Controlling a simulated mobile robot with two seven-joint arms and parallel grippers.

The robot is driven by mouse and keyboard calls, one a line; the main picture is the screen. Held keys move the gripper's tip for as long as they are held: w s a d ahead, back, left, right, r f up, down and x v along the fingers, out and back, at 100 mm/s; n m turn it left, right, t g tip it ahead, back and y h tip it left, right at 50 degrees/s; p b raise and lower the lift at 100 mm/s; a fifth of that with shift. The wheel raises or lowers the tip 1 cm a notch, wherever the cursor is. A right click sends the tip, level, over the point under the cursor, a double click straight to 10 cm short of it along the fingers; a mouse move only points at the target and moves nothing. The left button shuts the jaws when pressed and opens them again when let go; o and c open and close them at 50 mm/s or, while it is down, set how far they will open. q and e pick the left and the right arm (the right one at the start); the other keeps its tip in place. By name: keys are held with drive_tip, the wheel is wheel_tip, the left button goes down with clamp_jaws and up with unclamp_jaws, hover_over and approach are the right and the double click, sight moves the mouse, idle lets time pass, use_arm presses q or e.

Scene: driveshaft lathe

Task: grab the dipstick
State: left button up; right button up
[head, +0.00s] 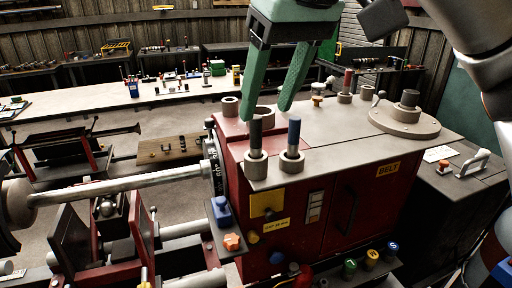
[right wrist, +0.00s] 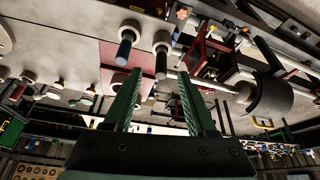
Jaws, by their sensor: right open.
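My right gripper (head: 265,108) is open and empty, with green fingers pointing down over the top of the red lathe headstock (head: 330,145). Its fingers also show in the right wrist view (right wrist: 160,80). A black-topped rod (head: 256,134) and a blue-topped rod (head: 293,133) stand upright in grey collars just in front of the fingers. A red-topped rod (head: 347,82) and a small orange-capped fitting (head: 317,101) stand further back. I cannot tell for certain which is the dipstick. The blue-topped rod (right wrist: 125,48) and black-topped rod (right wrist: 161,64) show beyond the fingertips.
A long shaft (head: 120,187) runs left from the chuck. A workbench (head: 100,102) with small parts is behind. Coloured buttons (head: 371,258) line the front.

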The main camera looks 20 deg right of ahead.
sight(259, 118)
drive_tip(key=x, duration=0.4)
drive_tip(key=shift+w+a+f, duration=0.15)
drive_tip(key=shift+w, duration=0.15)
clamp_jaws()
idle(0.4)
